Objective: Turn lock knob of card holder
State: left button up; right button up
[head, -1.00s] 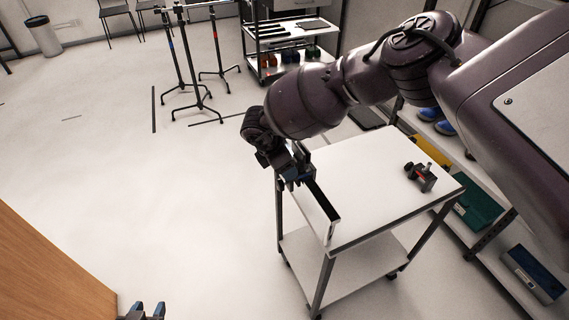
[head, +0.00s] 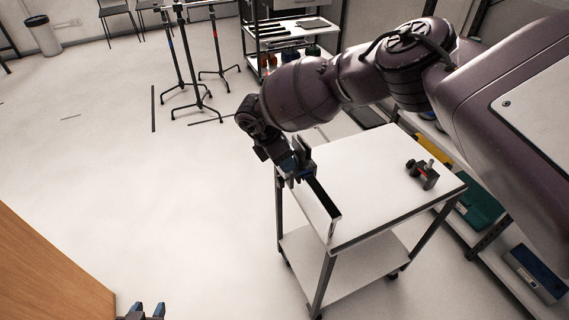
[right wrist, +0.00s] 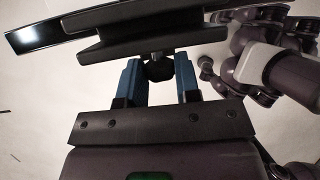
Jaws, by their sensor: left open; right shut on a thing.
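The card holder (head: 325,197) is a long dark strip with a pale side at the left edge of the white cart top. In the right wrist view its dark grooved body (right wrist: 120,30) spans the top. Its small black lock knob (right wrist: 157,68) sits below the body, between my blue fingertips. My right gripper (head: 299,172) is at the far end of the holder and shut on the knob; it also shows in the right wrist view (right wrist: 159,80). The arm hides the knob in the head view. My left gripper (head: 145,312) is open and empty at the bottom edge, away from the cart.
The white cart top (head: 370,180) is mostly clear. A small black device with a red part (head: 423,174) stands at its right. A shelf with a green bin (head: 478,202) is to the right. Stands and another cart (head: 290,45) are behind. A wooden surface (head: 45,265) fills the lower left.

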jog(key=g+b, duration=0.1)
jog(key=b, duration=0.1)
jog(key=g+h+b, duration=0.1)
jog(key=g+b, duration=0.1)
jog(key=shift+w+a+f+n+g+b, duration=0.1)
jog(key=shift+w+f+n+g+b, duration=0.1)
jog(key=shift+f+n+g+b, duration=0.15)
jog(key=shift+r+n+g+h+b, duration=0.1)
jog(key=shift+n+g+h+b, duration=0.2)
jog(key=shift+b, duration=0.25)
pick_arm(q)
notch_tip(320, 180, down, 8)
jog(key=s, duration=0.1)
jog(key=shift+r, duration=0.15)
pick_arm(e)
jog(key=shift+r, duration=0.1)
pick_arm(q)
jog(key=shift+s, duration=0.15)
pick_arm(e)
jog(key=o, duration=0.9)
jog(key=shift+o, duration=0.2)
pick_arm(q)
jog(key=shift+w, duration=0.2)
pick_arm(e)
jog(key=shift+w+r, duration=0.1)
